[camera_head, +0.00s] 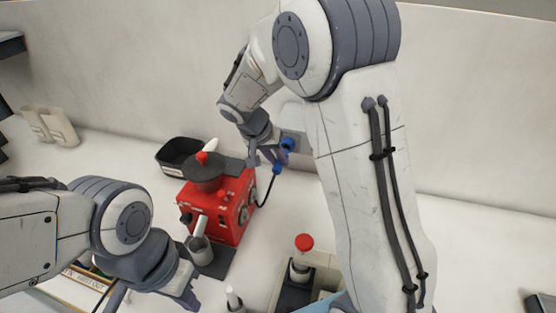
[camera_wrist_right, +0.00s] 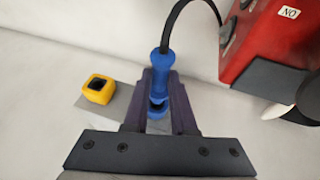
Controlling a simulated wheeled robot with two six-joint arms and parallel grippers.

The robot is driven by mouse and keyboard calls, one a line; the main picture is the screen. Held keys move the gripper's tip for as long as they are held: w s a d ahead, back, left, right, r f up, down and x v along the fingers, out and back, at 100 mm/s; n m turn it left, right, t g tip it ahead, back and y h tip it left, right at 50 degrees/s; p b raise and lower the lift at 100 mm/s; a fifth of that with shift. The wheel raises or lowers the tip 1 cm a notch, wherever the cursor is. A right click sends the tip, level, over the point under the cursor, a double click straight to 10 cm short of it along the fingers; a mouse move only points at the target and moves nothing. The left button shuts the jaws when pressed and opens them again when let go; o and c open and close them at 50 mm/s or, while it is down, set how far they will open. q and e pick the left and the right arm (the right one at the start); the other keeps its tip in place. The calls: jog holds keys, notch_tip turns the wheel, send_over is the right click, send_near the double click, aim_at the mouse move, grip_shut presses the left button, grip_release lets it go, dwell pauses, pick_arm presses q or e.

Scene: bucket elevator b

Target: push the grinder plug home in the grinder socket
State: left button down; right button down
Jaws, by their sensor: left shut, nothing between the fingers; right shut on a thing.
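My right gripper (camera_head: 268,155) is at the wall plate behind the red grinder (camera_head: 228,205), and is shut on the blue grinder plug (camera_head: 277,168). In the right wrist view the plug (camera_wrist_right: 164,62) stands between the dark fingers (camera_wrist_right: 160,100), its black cord curving up towards the grinder. A second blue part (camera_wrist_right: 157,111) shows between the fingers, in line with the plug; it may be the grinder socket. The fingers hide the join, so I cannot tell how deep the plug sits. My left gripper (camera_head: 190,300) is shut and empty at the lower left.
A yellow socket (camera_wrist_right: 96,89) with a dark opening sits beside the fingers on the grey plate (camera_wrist_right: 122,97). A black bin (camera_head: 180,152) stands behind the grinder, and a metal cup (camera_head: 201,251) in front. A red-topped tamper (camera_head: 303,243) stands below my right arm.

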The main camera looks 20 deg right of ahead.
jog(key=shift+b, duration=0.3)
dwell(0.5)
jog(key=shift+w+d, duration=0.55)
jog(key=shift+w, duration=0.2)
jog(key=shift+w+d, duration=0.5)
jog(key=shift+w, duration=0.2)
dwell(0.4)
jog(key=c, duration=0.7)
grip_release()
jog(key=shift+o, duration=0.2)
jog(key=b+v, duration=0.2)
jog(key=v, duration=0.8)
jog(key=shift+r, duration=0.25)
jog(key=shift+a, duration=0.15)
jog(key=s+a+f+n+y, duration=0.2)
jog(key=s+a+f+n, duration=0.1)
jog(key=s, duration=0.7)
jog(key=s+a+f+n+g+y+b, duration=0.1)
jog(key=s+a+f+n, duration=0.3)
jog(key=s, duration=0.6)
jog(key=s+a+f+n+g+y, duration=0.1)
jog(key=s+a+f+n+y, duration=0.2)
jog(key=s+a+n, duration=0.4)
jog(key=s, duration=0.3)
jog(key=shift+f, duration=0.35)
